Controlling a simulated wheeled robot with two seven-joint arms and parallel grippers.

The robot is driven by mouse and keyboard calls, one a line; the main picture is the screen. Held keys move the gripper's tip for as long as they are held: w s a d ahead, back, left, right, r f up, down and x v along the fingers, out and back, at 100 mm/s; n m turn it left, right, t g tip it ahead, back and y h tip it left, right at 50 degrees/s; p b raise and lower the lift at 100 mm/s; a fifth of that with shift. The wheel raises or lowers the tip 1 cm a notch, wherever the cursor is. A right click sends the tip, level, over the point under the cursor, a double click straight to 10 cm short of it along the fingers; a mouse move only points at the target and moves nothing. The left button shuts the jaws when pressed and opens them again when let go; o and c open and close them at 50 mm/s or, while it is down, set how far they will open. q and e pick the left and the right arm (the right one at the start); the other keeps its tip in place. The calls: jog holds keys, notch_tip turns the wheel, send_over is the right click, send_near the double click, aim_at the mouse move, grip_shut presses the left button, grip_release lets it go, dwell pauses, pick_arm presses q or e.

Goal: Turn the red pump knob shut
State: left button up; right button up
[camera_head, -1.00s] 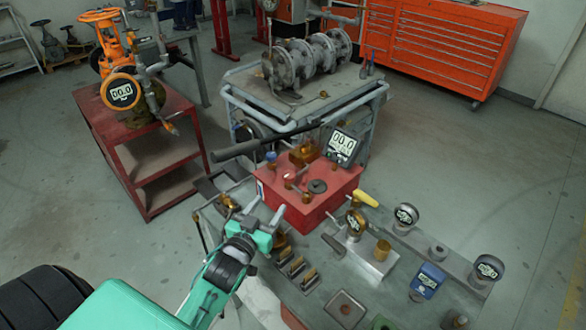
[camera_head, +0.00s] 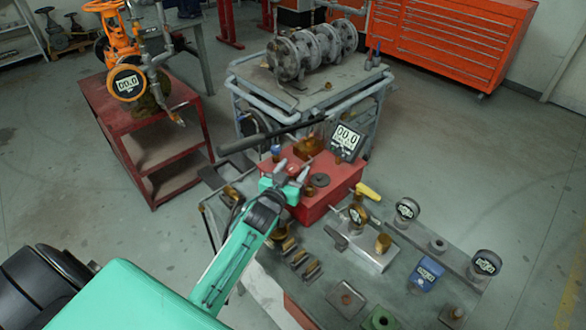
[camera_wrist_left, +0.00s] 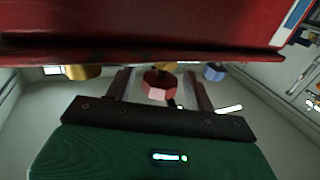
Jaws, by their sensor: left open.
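The red pump (camera_head: 326,203) is a red box on the grey bench, with a black lever and a gauge (camera_head: 346,141) reading 00.0. My left gripper (camera_head: 291,169) is over the pump's near left top part, with its fingers open. The small faceted red knob (camera_wrist_left: 158,82) shows between the two fingers in the left wrist view, with a gap on each side. In that view the pump's red side fills the top. In the head view the gripper mostly hides the knob. My right gripper is not in view.
A yellow-handled valve (camera_head: 368,191), brass fittings and several gauges stand on the bench right of the pump. The black lever (camera_head: 262,137) reaches left behind my gripper. A trolley with grey flanged pipework (camera_head: 312,50) stands behind. A red cart (camera_head: 150,150) is at left.

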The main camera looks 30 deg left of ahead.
pick_arm(q)
jog(key=shift+c, duration=0.2)
jog(key=c, duration=0.9)
jog(key=shift+r+m+h, duration=0.15)
jog(key=shift+m+h, duration=0.15)
jog(key=shift+h, duration=0.2)
jog(key=shift+m+h+p, duration=0.4)
jog(key=shift+h+p, duration=0.2)
jog(key=o, duration=0.9)
jog(key=shift+o, duration=0.2)
jog(key=s+a+b, duration=0.1)
jog(key=s+b, duration=0.1)
jog(key=s, duration=1.1)
jog(key=shift+s+b, duration=0.35)
